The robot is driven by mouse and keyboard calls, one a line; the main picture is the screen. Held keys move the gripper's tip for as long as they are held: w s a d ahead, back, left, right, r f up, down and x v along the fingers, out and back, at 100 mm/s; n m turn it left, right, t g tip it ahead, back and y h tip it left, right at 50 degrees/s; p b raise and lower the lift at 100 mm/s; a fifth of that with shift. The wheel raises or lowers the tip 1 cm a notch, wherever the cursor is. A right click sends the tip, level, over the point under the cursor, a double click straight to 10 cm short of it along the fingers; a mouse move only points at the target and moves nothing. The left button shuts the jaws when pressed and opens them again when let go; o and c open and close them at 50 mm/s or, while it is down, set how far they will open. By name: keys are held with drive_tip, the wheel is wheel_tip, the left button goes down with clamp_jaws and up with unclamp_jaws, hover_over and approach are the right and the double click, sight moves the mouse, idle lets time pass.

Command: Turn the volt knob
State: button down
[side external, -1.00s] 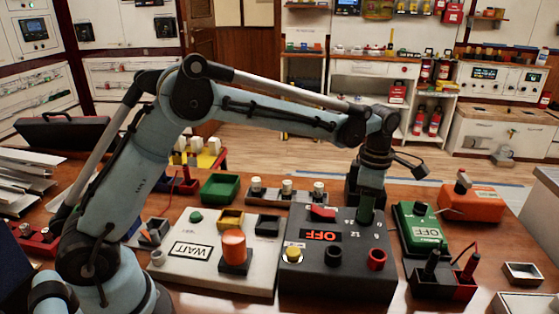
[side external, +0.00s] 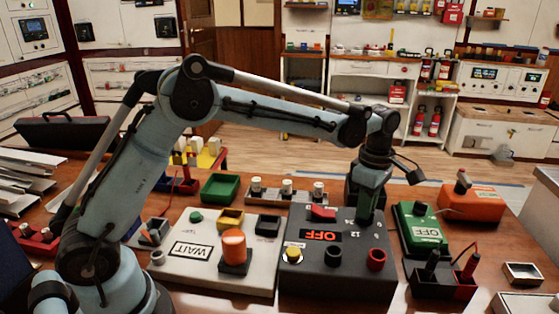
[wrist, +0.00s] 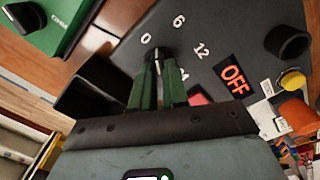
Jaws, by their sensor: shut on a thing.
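The volt knob (wrist: 154,54) is a small black knob on the dark grey panel (side external: 338,282). Printed marks 0, 6, 12 and part of another number surround it in the wrist view. My gripper (wrist: 158,70) is over the knob, with its two green fingers shut on it. In the side view my gripper (side external: 364,212) points down at the back right of the panel. Its fingers hide most of the knob there, and the direction of its pointer is hard to tell.
The panel also carries a red OFF display (side external: 321,236), a yellow button (side external: 293,252), a red switch (side external: 323,214) and a red-rimmed socket (side external: 376,258). The white WAIT panel (side external: 190,268) is on the left.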

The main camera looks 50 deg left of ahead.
drive_tip(key=m, duration=1.3)
drive_tip(key=shift+m, duration=0.4)
drive_tip(key=m, duration=1.2)
drive_tip(key=shift+m, duration=0.3)
drive_tip(key=c, duration=1.1)
unclamp_jaws()
drive_tip(key=shift+c, duration=0.2)
